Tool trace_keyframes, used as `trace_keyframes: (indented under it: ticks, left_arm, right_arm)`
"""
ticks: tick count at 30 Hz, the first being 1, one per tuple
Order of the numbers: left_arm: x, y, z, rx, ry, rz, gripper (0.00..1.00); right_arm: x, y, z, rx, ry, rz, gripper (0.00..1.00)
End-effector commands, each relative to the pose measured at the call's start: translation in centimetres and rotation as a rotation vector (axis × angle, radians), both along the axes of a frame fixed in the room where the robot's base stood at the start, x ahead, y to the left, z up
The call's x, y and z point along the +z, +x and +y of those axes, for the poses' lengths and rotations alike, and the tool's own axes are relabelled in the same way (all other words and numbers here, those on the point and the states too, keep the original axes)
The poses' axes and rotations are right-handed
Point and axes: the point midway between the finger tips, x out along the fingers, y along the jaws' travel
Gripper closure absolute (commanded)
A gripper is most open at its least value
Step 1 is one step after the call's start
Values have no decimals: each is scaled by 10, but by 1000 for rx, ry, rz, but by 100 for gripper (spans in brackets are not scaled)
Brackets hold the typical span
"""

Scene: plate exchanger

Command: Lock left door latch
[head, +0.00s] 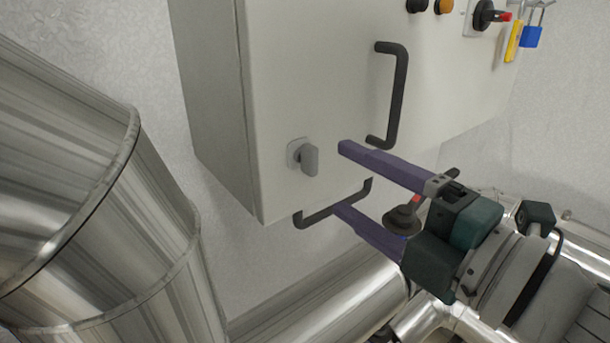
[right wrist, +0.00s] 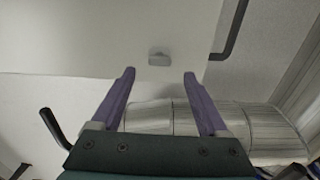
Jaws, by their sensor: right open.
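The left door latch (head: 308,158) is a small grey turn knob on a square plate, low on the left part of the pale cabinet door (head: 320,90). It also shows in the right wrist view (right wrist: 158,59), ahead of the fingers and centred between them. My right gripper (head: 342,178) is open, with two long purple fingers and nothing between them. In the head view it is to the right of the latch, and its upper fingertip is close to the knob but apart from it. My left gripper is not in view.
A black door handle (head: 398,95) stands out right of the latch. Another black handle (head: 332,206) is below the door, near the lower finger. Large metal pipes (head: 70,190) fill the left. Knobs and padlocks (head: 532,37) are at the upper right.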

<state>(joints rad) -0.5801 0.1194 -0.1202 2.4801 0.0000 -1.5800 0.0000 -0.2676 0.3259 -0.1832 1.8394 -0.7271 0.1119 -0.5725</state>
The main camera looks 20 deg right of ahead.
Motion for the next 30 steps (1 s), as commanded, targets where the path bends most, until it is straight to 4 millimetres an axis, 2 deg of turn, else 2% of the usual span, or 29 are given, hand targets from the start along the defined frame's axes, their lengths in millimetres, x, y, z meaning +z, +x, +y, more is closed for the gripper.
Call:
trace_keyframes:
  ticks: [3, 9, 24, 26, 30]
  left_arm:
    - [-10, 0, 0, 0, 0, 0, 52]
    - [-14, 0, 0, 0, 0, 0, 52]
    - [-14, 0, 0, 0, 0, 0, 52]
    - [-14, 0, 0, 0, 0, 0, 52]
    - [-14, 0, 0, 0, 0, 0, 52]
  right_arm:
    - [-3, -19, -6, 1, 0, 2, 22]
    - [-1, -34, -12, 1, 2, 2, 22]
    - [0, -36, -14, -7, 9, 5, 22]
    - [0, -34, -18, -37, 35, 25, 22]
    - [-10, -32, -44, -227, 215, 166, 22]
